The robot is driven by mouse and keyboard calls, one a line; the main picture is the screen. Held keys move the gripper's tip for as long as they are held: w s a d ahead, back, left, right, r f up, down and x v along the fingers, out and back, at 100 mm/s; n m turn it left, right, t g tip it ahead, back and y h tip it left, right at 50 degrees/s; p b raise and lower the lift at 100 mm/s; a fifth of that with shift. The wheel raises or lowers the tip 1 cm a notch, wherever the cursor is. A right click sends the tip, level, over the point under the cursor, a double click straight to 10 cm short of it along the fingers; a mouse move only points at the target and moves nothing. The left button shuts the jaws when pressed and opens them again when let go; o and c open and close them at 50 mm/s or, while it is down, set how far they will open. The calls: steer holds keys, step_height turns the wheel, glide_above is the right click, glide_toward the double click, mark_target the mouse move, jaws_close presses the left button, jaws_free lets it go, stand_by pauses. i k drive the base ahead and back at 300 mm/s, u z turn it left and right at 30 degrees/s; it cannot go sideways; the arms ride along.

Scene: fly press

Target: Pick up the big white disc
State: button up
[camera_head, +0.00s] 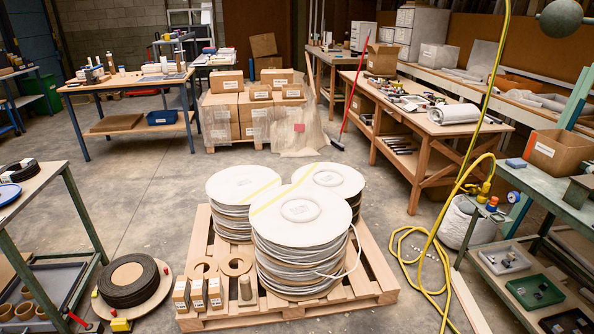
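Three large white discs top stacks of wire or cable coils on a wooden pallet (375,287). The nearest and largest-looking white disc (318,232) lies flat on the front stack, with a smaller ring shape at its middle. A second white disc (232,181) is behind it to the left. A third white disc (345,178) is behind it to the right. A yellow strap (265,196) crosses the left and front discs. I cannot tell for certain which one is the task's disc. My gripper is not in view.
Small boxes (198,295) and flat rings (237,264) sit on the pallet's front left. A yellow hose (405,240) trails at right. Green-framed benches flank both sides. Floor between pallet and left bench is partly clear.

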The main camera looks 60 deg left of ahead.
mark_target(298, 215)
steer(key=u, duration=0.55)
steer(key=i, duration=1.1)
steer(key=u, duration=1.85)
steer(key=i, duration=0.7)
steer(key=u, duration=0.65)
